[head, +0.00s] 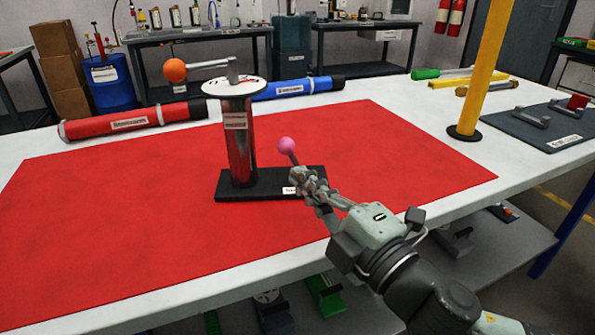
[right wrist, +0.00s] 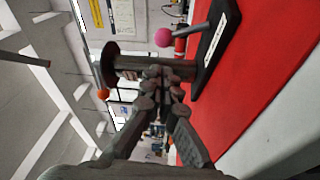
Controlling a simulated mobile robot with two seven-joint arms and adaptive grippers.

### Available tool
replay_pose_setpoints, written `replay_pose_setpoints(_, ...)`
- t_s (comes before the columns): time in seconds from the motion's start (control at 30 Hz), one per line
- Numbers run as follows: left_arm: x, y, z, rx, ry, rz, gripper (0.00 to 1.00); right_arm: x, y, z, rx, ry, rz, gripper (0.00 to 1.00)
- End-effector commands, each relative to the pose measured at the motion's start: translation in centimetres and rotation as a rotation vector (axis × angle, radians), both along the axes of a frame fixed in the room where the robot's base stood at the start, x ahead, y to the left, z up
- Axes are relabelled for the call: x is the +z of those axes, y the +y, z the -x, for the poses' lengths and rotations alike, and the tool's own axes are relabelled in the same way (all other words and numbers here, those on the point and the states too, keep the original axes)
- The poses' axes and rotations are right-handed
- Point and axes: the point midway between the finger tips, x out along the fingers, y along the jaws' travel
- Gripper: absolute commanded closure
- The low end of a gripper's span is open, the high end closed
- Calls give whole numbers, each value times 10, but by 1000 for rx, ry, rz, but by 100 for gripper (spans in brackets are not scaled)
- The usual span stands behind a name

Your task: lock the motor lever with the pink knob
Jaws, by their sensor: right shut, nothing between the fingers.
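The motor is a metal cylinder (head: 238,145) standing upright on a black base (head: 228,188) on the red mat. On top is a white disc with a grey arm ending in an orange knob (head: 174,70). The lever with the pink knob (head: 286,146) rises tilted from the right part of the base; the pink knob also shows in the right wrist view (right wrist: 163,37). My right gripper (head: 304,180) is shut and empty, close to the lever below the pink knob. It hides the lever's lower part in the head view; contact cannot be told. My left gripper is out of view.
A red tube (head: 135,121) and a blue tube (head: 295,88) lie behind the motor. A yellow post (head: 484,70) stands at the right, near a dark plate (head: 548,125) with handles. The red mat (head: 110,230) is clear left and in front of the motor.

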Motion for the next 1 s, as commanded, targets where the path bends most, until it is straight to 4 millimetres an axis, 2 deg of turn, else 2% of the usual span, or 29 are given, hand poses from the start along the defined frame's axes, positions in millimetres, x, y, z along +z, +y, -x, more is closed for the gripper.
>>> replay_pose_setpoints(0.07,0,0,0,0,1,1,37,5,8,-13,0,-4,-1,100)
replay_pose_setpoints(0.2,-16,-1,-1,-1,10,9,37,8,21,-36,0,-4,-1,100)
replay_pose_setpoints(0.43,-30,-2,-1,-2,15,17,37,9,36,-64,2,-2,0,100)
replay_pose_setpoints(0.6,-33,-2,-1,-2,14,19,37,9,40,-72,1,0,1,100)
replay_pose_setpoints(1.0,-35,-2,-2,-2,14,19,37,8,40,-73,1,0,-4,100)
